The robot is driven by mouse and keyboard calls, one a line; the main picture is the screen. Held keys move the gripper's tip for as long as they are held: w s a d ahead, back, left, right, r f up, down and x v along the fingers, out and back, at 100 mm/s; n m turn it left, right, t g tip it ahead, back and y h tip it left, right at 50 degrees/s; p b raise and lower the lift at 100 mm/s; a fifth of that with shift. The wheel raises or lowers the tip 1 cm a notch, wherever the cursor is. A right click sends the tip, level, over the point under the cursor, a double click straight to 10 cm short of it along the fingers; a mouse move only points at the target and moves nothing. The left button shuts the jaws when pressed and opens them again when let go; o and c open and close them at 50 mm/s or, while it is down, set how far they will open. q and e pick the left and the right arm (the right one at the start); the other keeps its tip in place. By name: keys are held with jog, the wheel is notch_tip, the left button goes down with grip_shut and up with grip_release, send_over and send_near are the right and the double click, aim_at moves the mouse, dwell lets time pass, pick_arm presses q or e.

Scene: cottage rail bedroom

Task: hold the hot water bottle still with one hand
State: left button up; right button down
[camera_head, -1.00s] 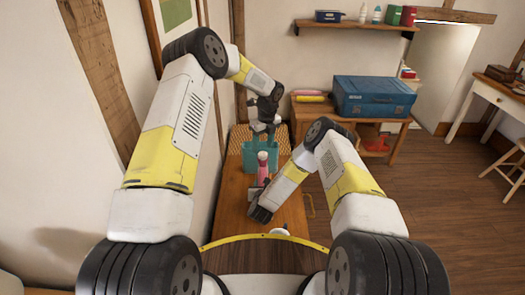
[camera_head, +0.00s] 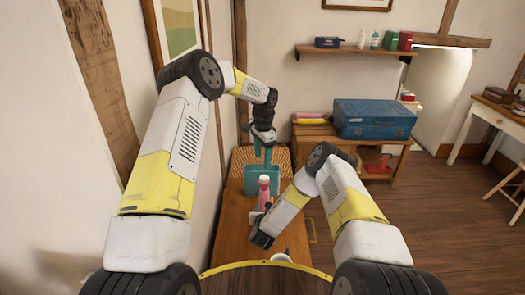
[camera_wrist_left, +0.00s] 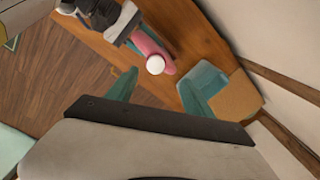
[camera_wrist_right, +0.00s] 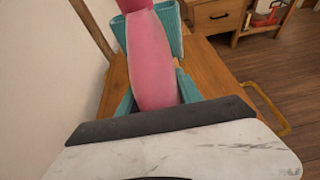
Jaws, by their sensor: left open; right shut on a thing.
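The pink hot water bottle (camera_head: 264,192) with a white cap stands upright on the wooden bench, in front of a teal bin (camera_head: 277,180). My right gripper (camera_head: 264,209) is shut on the bottle low down; its teal fingers flank the pink body (camera_wrist_right: 152,60) in the right wrist view. My left gripper (camera_head: 263,153) is open and empty above the bin. In the left wrist view, the white cap (camera_wrist_left: 155,65) and bin (camera_wrist_left: 205,78) show beyond its parted fingers (camera_wrist_left: 157,92).
The bench (camera_head: 233,225) runs along the wall on the left. A blue case (camera_head: 373,118) stands on a wooden cabinet behind. A wall shelf (camera_head: 355,51) holds small containers. Bare floor (camera_head: 420,215) lies to the right.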

aim_at(264, 177)
pick_arm(q)
notch_tip(264, 177, up, 3)
jog(key=n, duration=1)
jog(key=shift+r+g+h, duration=0.1)
jog(key=shift+g+h, duration=0.2)
jog(key=shift+h, duration=0.1)
jog(key=f, duration=1.2)
jog(key=shift+d, duration=0.25)
grip_shut()
grip_release()
jog(key=shift+r, duration=0.15)
